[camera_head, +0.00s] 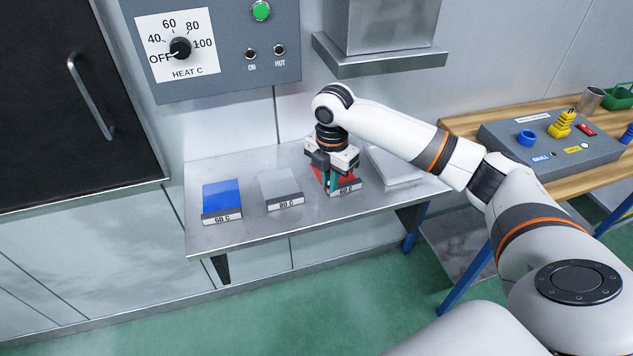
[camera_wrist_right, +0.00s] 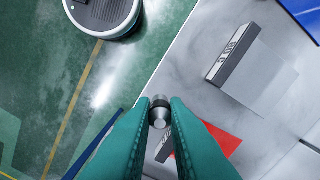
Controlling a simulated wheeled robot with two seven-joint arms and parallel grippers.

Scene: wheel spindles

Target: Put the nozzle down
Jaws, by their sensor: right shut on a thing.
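My right gripper (camera_head: 328,183) is over the red block (camera_head: 347,184) on the metal shelf, with its teal fingers pointing down. In the right wrist view, the fingers (camera_wrist_right: 160,104) are shut on the nozzle (camera_wrist_right: 159,115), a small grey metal cylinder. The red block (camera_wrist_right: 222,138) shows partly behind the right finger. I cannot tell whether the nozzle touches the block. The fingers hide the nozzle in the head view. My left gripper is not in view.
On the metal shelf (camera_head: 235,236), a blue block (camera_head: 221,194) and a grey block (camera_head: 280,185) stand left of the gripper. A pale flat plate (camera_head: 398,168) lies to its right. A heat control panel (camera_head: 225,80) and a grey hood (camera_head: 385,62) are above.

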